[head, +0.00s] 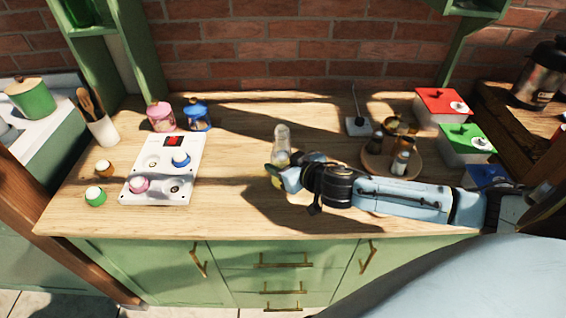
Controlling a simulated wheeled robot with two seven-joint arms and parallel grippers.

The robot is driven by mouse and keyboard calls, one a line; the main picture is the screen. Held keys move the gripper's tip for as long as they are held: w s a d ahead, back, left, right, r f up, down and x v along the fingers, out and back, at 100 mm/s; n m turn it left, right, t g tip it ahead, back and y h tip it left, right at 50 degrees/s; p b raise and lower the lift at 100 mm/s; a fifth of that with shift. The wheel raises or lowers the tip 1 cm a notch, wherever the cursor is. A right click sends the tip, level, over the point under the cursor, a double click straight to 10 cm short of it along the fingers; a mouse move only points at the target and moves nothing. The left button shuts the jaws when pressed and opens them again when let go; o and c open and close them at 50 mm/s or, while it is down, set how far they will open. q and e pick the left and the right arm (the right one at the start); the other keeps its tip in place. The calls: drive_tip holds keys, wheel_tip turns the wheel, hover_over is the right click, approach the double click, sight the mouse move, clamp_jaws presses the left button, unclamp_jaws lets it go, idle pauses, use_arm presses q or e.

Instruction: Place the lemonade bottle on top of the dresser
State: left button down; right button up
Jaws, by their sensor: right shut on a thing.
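The lemonade bottle (281,137), clear with a pale yellowish lower part, stands upright over the middle of the dresser's wooden top (235,218). My right gripper (275,173), its arm coming in from the right, is shut on the bottle's lower part. The gripper hides part of the bottle. I cannot tell whether its base touches the wood. The dresser has green doors and drawers with brass handles. My left gripper is not in view.
A white panel (188,150) with small pots lies to the left. Pink (160,116) and blue (197,116) jars stand behind it. A round board (371,164) with small bottles and red (442,104) and green (466,144) boxes are at right. The centre front is clear.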

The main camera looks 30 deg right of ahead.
drive_tip(key=shift+f, duration=0.1)
drive_tip(key=o, duration=1.4)
drive_tip(key=shift+c, duration=0.2)
drive_tip(key=v, duration=1.2)
drive_tip(key=shift+r+p, duration=0.2)
drive_tip(key=shift+p, duration=0.15)
